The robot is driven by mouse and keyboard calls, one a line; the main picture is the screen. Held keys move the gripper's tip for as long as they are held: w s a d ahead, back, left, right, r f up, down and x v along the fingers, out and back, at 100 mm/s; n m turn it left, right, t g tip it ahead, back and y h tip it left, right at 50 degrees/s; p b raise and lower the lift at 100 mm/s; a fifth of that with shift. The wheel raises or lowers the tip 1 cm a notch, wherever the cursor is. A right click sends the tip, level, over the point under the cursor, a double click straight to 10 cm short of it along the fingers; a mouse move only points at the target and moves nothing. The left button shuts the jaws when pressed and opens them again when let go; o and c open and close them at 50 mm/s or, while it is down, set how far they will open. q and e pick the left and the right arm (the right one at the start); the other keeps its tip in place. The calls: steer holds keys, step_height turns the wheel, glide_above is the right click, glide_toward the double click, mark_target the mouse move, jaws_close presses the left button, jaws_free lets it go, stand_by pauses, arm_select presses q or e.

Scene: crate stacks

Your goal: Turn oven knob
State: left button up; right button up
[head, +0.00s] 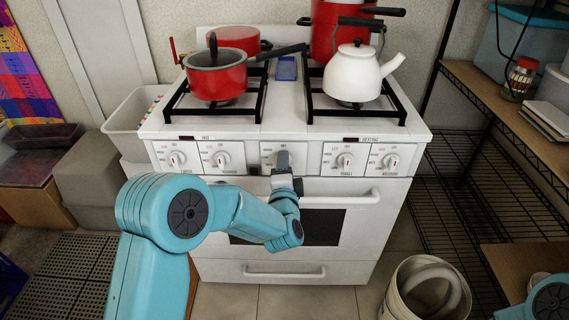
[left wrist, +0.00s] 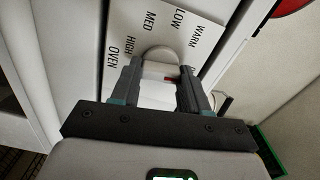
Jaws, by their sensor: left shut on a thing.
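A white stove (head: 330,257) stands ahead, with a row of several white knobs on its front panel. The oven knob (left wrist: 160,54) shows in the left wrist view between my fingers, on a plate marked OVEN, HIGH, MED, LOW and WARM. In the head view it is at the middle of the row, mostly hidden by my gripper. My left gripper (head: 283,163) is shut on this knob, one finger on each side; it also shows in the left wrist view (left wrist: 161,76). My right gripper is out of view; only part of my right arm shows at the bottom right.
Red pots (head: 217,80) and a white kettle (head: 354,72) stand on the burners. The oven door handle (head: 345,199) runs just below the knobs. A white bucket (head: 402,287) is on the floor at right, near a wire shelf (head: 500,210).

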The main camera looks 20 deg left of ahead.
arm_select(q)
steer(key=shift+m, duration=0.9)
steer(key=o, duration=1.1)
steer(key=shift+c, duration=0.2)
steer(key=v, duration=1.6)
steer(key=shift+s, duration=0.2)
